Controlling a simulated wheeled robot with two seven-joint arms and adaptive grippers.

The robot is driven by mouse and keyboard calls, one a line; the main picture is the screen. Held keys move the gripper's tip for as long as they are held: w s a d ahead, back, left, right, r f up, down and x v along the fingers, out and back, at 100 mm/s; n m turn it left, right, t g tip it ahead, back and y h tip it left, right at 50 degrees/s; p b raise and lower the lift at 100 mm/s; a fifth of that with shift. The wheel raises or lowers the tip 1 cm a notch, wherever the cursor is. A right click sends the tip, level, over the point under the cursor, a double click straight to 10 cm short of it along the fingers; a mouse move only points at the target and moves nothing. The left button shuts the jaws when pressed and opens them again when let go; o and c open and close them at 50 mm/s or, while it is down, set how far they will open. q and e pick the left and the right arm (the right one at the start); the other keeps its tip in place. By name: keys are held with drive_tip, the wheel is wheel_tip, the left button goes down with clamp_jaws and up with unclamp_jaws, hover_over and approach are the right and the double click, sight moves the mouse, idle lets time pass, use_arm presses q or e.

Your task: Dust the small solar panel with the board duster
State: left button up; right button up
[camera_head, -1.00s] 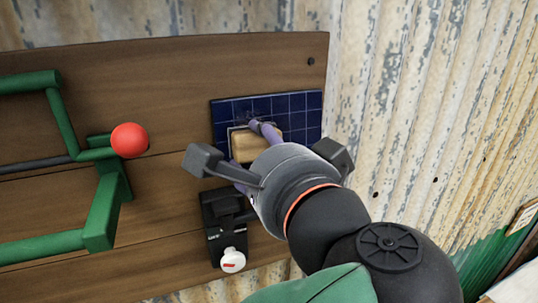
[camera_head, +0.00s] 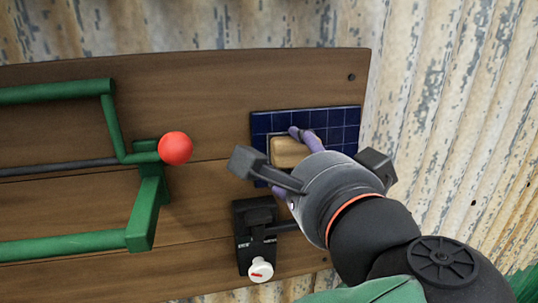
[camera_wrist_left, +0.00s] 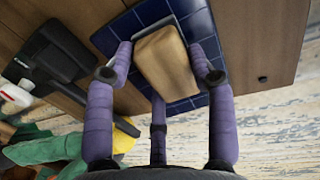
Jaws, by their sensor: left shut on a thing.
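The small solar panel (camera_head: 340,120) is a dark blue gridded plate on the brown plank board. My left gripper (camera_head: 290,158), with purple fingers, is shut on the board duster (camera_head: 288,152), a tan wooden block. The duster lies over the panel's middle-left part and hides some of its cells. In the left wrist view the fingers grip the duster (camera_wrist_left: 165,62) from both sides, and its grey far edge is close to the panel (camera_wrist_left: 203,35). Whether it touches the panel, I cannot tell for sure. My right gripper is not in view.
A black switch box (camera_head: 256,235) with a white knob (camera_head: 261,269) is just below the panel. A red ball (camera_head: 175,148) on green bars (camera_head: 145,212) stands out to the left. Corrugated metal wall (camera_head: 450,110) lies behind and right.

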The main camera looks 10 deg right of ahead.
sight(335, 148)
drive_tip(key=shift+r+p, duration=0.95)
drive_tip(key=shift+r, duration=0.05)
use_arm(q)
drive_tip(key=shift+w+d+p, duration=0.2)
drive_tip(key=shift+d+p, duration=0.7)
drive_tip(key=shift+d, duration=3.45)
drive_tip(key=shift+f, duration=0.1)
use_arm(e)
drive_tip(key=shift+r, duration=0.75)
use_arm(q)
drive_tip(key=shift+a, duration=0.15)
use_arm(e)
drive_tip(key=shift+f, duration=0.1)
use_arm(q)
drive_tip(key=shift+a+b, duration=0.55)
drive_tip(key=shift+b, duration=0.1)
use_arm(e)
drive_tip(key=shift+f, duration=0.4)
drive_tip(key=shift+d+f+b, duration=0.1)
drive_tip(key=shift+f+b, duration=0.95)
use_arm(q)
drive_tip(key=shift+s+a+b, duration=0.15)
drive_tip(key=shift+a+b, duration=0.55)
drive_tip(key=shift+a, duration=1.75)
drive_tip(key=shift+s+a+b, duration=0.1)
drive_tip(key=shift+a+b, duration=0.6)
drive_tip(key=shift+a, duration=1.75)
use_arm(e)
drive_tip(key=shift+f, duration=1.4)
